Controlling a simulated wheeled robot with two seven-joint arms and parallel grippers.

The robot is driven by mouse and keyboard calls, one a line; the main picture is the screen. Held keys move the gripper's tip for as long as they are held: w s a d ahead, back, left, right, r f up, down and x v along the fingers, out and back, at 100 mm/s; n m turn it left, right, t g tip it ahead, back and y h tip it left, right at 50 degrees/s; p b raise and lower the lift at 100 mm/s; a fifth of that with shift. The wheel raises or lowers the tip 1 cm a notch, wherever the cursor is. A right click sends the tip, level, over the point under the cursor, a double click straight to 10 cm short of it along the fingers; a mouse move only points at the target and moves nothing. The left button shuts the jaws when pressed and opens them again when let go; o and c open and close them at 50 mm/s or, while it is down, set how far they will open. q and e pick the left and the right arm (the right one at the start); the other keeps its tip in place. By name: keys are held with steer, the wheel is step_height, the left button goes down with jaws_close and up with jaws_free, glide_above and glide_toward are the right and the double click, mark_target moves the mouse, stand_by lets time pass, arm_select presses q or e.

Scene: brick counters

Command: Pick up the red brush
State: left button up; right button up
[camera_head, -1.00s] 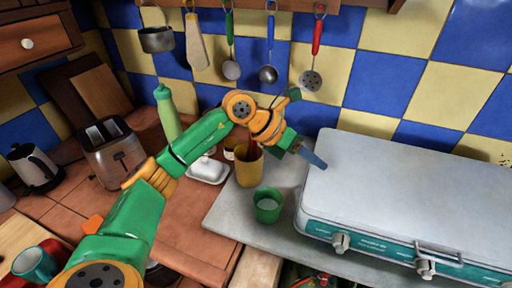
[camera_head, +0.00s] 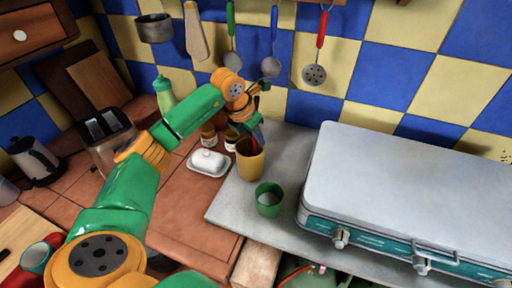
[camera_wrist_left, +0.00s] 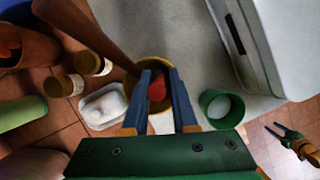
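The red brush (camera_wrist_left: 157,88) stands in the yellow cup (camera_head: 251,166). In the left wrist view its red part shows between the fingers of my left gripper, over the cup (camera_wrist_left: 140,77). My left gripper (camera_wrist_left: 163,88) is open, with one blue finger on each side of the red part; whether either finger touches it I cannot tell. In the head view the left gripper (camera_head: 252,128) points down just above the cup, and the arm partly hides the brush. My right gripper (camera_wrist_left: 278,131) shows small at the right of the wrist view, its fingertips apart, away from the cup.
A brown wooden handle (camera_wrist_left: 88,32) rises from the cup's side toward the wrist camera. A green cup (camera_head: 268,199) stands close in front. A white butter dish (camera_head: 208,161) and small jars (camera_head: 208,136) are to the left. A large white-lidded stove (camera_head: 400,190) bounds the right.

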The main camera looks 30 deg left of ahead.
arm_select(q)
steer(key=shift+w+a+f, duration=0.1)
steer(key=shift+w+f, duration=0.15)
steer(key=shift+f, duration=0.05)
jaws_close()
steer(key=shift+r, duration=0.1)
